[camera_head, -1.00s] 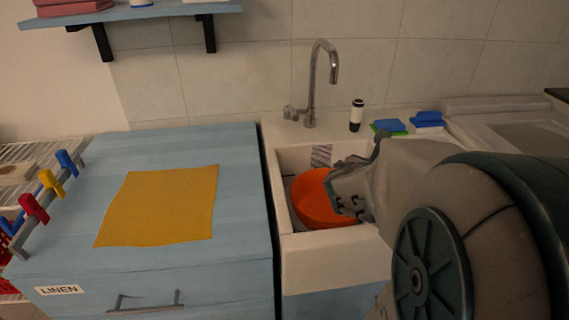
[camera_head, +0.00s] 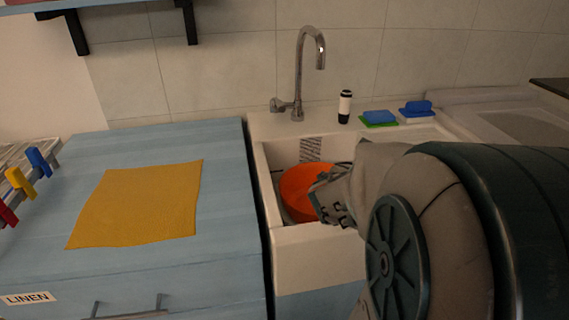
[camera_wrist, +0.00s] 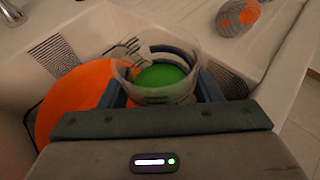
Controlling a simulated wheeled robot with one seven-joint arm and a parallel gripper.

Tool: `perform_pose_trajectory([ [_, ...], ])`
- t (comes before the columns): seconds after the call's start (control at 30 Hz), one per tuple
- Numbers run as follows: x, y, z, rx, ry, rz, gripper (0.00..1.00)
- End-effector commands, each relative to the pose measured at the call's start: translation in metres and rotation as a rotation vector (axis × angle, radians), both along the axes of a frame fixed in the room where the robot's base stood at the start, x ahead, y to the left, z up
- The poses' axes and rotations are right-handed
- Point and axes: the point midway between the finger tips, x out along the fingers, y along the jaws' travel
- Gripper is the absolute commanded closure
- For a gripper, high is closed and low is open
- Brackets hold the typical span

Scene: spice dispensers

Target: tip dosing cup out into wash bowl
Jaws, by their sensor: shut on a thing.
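My gripper (camera_wrist: 150,90) is shut on a clear dosing cup (camera_wrist: 132,78), with a dark blue finger on each side. The cup holds something bright green (camera_wrist: 163,77), seen through its open mouth. The orange wash bowl (camera_wrist: 68,97) is in the sink, left of the cup in the wrist view and partly hidden by my gripper. In the head view the bowl (camera_head: 296,190) shows just left of my gripper (camera_head: 328,198), which covers its right part. The cup cannot be made out in the head view.
The white sink (camera_head: 305,240) has a tall tap (camera_head: 301,75) behind it. A black-and-white bottle (camera_head: 345,107) and blue and green sponges (camera_head: 379,118) stand on the back ledge. A blue cabinet (camera_head: 225,220) with a yellow cloth (camera_head: 140,203) is at left.

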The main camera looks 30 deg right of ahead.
Motion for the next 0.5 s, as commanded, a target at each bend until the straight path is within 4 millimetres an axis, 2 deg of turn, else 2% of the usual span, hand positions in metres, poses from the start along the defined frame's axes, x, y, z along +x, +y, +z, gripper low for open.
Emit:
perform_pose_trajectory([
  [0.37,0.010,0.005,-0.002,-0.040,0.151,0.001,0.69],
  [0.5,0.015,0.006,-0.012,-0.059,0.220,0.001,0.69],
])
